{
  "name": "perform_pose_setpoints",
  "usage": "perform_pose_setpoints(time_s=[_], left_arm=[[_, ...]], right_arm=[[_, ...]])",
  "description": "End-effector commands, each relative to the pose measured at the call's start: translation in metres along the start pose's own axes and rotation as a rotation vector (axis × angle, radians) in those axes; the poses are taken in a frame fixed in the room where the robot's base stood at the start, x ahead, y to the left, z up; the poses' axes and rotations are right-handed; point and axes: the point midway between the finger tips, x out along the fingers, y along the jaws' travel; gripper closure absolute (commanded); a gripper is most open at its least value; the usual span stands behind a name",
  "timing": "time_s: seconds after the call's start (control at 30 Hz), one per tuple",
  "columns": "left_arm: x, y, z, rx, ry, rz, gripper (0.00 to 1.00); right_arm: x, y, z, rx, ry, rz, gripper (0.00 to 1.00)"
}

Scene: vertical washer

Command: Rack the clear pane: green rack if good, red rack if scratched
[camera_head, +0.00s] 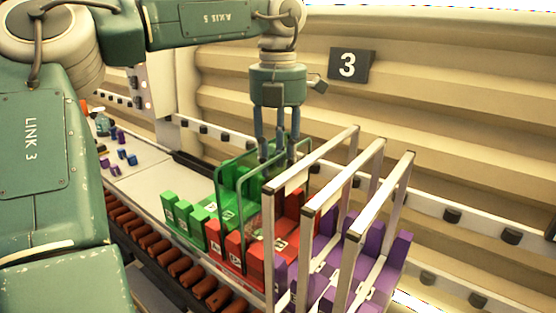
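The green rack (186,215) is left of the red rack (228,247), with several upright blocks on each. My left gripper (277,158) points down over the racks, its fingertips close to the pane's top edge. The tips are partly lost against the green blocks, so I cannot tell whether they touch or grip the pane. My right gripper is not in view.
A purple rack (398,252) on the right holds several upright white-framed panes (350,207), close beside the red rack. A roller conveyor (182,268) runs along the front. A light surface with small purple and blue pieces (127,157) lies at left.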

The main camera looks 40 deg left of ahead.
Motion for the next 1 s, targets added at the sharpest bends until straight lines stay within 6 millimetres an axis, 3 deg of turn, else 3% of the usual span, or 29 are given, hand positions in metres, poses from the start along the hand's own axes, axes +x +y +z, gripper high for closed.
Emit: perform_pose_setpoints(time_s=[0.27,0.7,1.0], left_arm=[[-0.005,0.0,0.0,-0.001,0.003,0.001,0.69],[-0.091,0.0,0.0,-0.003,-0.002,0.002,0.69],[-0.119,-0.001,0.0,0.0,0.0,0.001,0.69]], right_arm=[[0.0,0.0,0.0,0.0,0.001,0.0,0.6],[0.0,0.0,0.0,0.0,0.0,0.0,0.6],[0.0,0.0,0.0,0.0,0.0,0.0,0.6]])
